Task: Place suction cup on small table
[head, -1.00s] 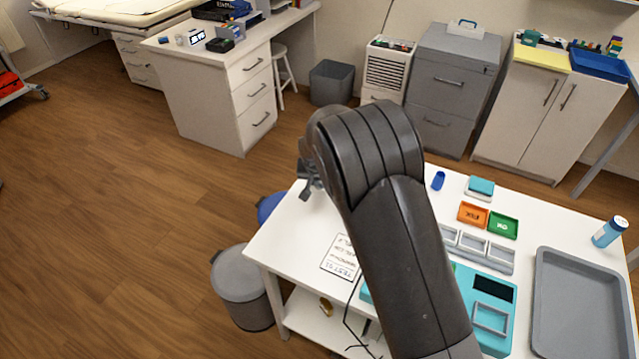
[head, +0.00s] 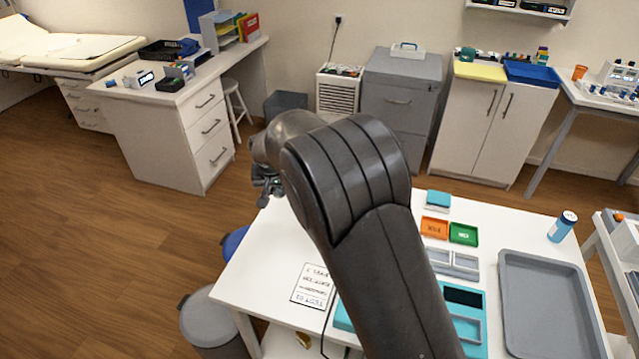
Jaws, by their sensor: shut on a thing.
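My gripper (head: 268,190) is in the head view at the left of my dark arm, partly hidden behind the arm's end. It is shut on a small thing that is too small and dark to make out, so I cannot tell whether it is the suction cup. I see no suction cup that I can name elsewhere. A white table (head: 262,262) stands in front of me. My gripper appears over or just past its far left edge; its height above the top is hard to judge.
The table holds a printed sheet (head: 312,287), an orange tray (head: 435,227), a green tray (head: 463,234), a teal device (head: 469,346), a large grey tray (head: 507,330) and a blue bottle (head: 562,226). A grey bin (head: 205,325) stands at left. A white desk (head: 165,150) is behind.

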